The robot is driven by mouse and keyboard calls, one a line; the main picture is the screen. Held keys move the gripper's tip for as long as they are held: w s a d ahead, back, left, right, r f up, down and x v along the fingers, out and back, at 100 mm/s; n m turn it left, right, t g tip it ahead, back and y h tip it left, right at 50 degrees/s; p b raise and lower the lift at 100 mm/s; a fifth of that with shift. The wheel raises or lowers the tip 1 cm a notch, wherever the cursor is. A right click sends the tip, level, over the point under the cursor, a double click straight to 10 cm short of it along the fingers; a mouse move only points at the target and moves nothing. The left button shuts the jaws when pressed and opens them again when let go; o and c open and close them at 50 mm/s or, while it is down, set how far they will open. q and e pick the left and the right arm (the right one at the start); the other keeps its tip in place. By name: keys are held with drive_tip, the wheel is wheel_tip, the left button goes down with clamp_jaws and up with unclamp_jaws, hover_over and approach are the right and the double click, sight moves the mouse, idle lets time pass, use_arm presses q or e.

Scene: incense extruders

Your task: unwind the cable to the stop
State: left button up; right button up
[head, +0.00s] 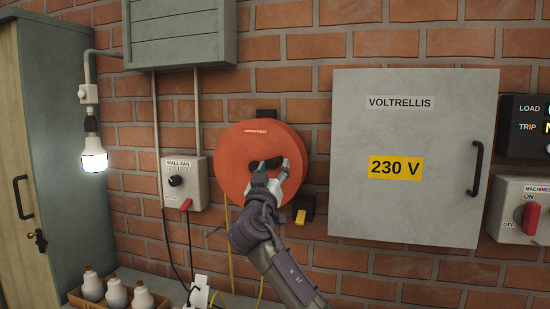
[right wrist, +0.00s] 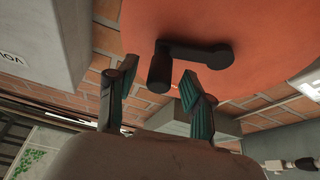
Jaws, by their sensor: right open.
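The round orange cable reel (head: 238,148) is mounted on the brick wall. Its black crank (head: 258,166) is partly hidden behind my right gripper (head: 270,172) in the head view. In the right wrist view the crank arm (right wrist: 200,52) and its handle (right wrist: 160,75) show clearly. My right gripper (right wrist: 157,92) is open, its teal-padded fingers apart, with the handle just ahead of the gap; I cannot tell whether they touch. A yellow cable (head: 229,240) hangs below the reel. My left gripper is not in view.
A grey 230 V cabinet (head: 420,212) stands out from the wall right of the reel. A black block with a yellow part (head: 300,216) sits at the reel's lower right. The wall fan switch box (head: 190,190) is to the left.

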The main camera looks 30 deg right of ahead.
drive_tip(key=shift+x, duration=1.3)
clamp_jaws()
